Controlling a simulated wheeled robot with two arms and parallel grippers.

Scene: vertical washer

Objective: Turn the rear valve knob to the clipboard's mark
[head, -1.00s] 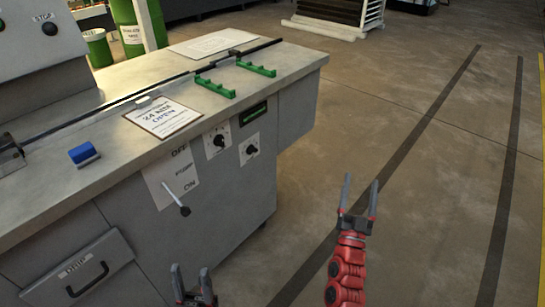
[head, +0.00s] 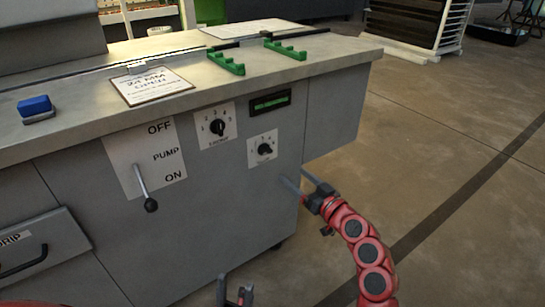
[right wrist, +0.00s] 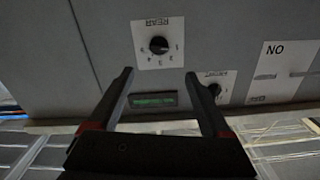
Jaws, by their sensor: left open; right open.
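The rear valve knob (head: 265,149) is a black knob on a white numbered plate on the cabinet's front, below a green display. In the right wrist view the knob (right wrist: 159,45) appears upside down under the label REAR; its pointer direction is hard to read. The clipboard (head: 150,85) lies on the counter; its large writing is not clearly legible. My right gripper (head: 299,183) is open and empty, just below and right of the knob, apart from it. In its wrist view the knob shows beyond the open fingertips (right wrist: 160,76). My left gripper (head: 235,293) is open and empty at the bottom edge.
A second knob (head: 217,127) sits up and left of the rear knob. A pump lever (head: 146,190) juts from the front further left. Green racks (head: 285,49) and a blue block (head: 36,108) rest on the counter.

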